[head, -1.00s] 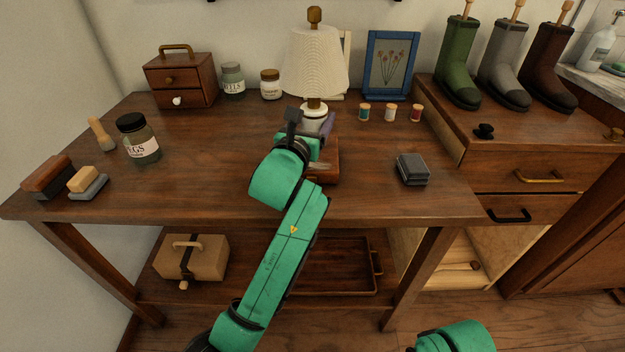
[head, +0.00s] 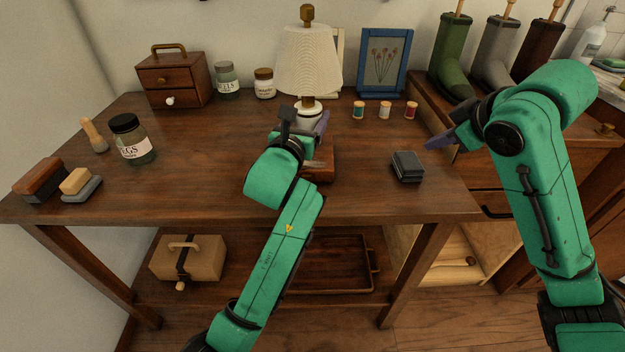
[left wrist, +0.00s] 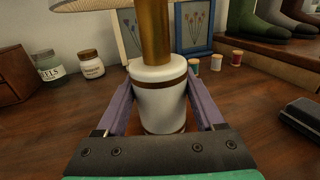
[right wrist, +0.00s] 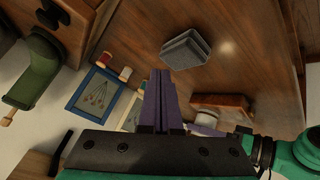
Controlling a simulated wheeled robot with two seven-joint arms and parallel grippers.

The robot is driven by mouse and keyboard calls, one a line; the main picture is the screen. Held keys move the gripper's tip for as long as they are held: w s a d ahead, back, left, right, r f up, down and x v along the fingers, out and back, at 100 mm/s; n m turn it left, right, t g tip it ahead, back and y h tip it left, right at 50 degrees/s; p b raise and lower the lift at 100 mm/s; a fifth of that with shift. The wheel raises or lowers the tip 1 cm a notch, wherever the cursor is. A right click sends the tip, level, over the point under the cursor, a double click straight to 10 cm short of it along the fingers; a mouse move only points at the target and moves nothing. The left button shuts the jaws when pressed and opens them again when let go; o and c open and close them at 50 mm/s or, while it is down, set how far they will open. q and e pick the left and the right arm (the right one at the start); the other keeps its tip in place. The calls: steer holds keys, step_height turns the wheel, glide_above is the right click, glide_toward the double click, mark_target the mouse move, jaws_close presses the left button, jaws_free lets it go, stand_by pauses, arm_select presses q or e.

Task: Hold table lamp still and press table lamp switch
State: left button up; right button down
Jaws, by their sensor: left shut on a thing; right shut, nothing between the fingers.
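The table lamp has a cream ribbed shade (head: 308,62) and stands upright toward the back of the table. In the left wrist view its white body with a brass stem (left wrist: 160,100) sits between the purple fingers. My left gripper (head: 308,122) is shut on that lamp body. The lamp's wooden base (head: 320,164) shows partly behind my left wrist. I cannot make out the switch. My right gripper (head: 440,142) is shut and empty, above the table's right edge, apart from the lamp. Its closed fingers also show in the right wrist view (right wrist: 160,100).
A dark grey block (head: 407,167) lies between the lamp and my right gripper. Three thread spools (head: 384,110) and a blue picture frame (head: 382,64) stand behind. Jars (head: 130,140), brushes and a small drawer box (head: 172,80) are on the left. Boots (head: 455,60) stand at right.

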steer(key=s+a+r+n+y, duration=0.1)
steer(key=s+a+r+n, duration=0.15)
steer(key=a, duration=0.45)
steer(key=s+a+r+n+y, duration=0.1)
steer(key=a+r+n+y, duration=0.15)
steer(key=a, duration=0.45)
steer(key=s+a+f+n+g, duration=0.2)
steer(key=s+a+f+n, duration=0.1)
steer(key=s+a, duration=0.2)
steer(key=shift+s+a+f+h, duration=0.15)
steer(key=shift+a+h, duration=0.2)
steer(key=shift+a, duration=0.15)
steer(key=x, duration=1)
steer(key=shift+s+f, duration=0.1)
steer(key=shift+s, duration=0.05)
